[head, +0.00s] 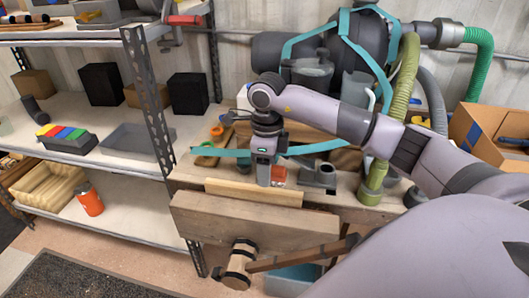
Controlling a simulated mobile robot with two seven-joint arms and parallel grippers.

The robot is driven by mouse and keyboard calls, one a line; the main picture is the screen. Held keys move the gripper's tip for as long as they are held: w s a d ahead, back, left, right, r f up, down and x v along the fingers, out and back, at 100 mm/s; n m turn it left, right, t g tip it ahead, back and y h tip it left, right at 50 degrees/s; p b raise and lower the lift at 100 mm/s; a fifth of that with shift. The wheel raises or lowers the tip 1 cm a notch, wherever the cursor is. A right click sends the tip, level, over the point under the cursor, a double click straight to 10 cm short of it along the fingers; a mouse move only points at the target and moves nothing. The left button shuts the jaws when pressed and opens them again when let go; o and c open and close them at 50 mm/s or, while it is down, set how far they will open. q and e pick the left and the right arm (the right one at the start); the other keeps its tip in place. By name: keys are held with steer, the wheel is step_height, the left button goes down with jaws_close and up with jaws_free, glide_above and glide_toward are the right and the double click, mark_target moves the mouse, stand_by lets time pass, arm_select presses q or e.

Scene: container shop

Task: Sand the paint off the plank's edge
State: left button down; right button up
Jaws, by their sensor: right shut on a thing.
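A pale plank (253,192) stands on edge along the front of the workbench, behind the thick wooden vise jaw (250,226). Its long upper edge faces up; I cannot make out paint on it. My right gripper (264,182) points down over the bench just behind the plank's edge. It is shut on a small orange-red block (279,174), which shows beside the fingers and is partly hidden by them. I cannot tell whether the block touches the plank. My left gripper is not in view.
The workbench (345,204) carries a grey fitting (320,176) right of the gripper and orange-handled tools (207,148) behind. The vise handle (295,257) sticks out in front. Dust-collection hoses (404,80) stand behind my right arm. A metal shelf (120,202) stands left.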

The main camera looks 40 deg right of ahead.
steer(key=shift+r+p, duration=0.8)
steer(key=shift+r, duration=0.7)
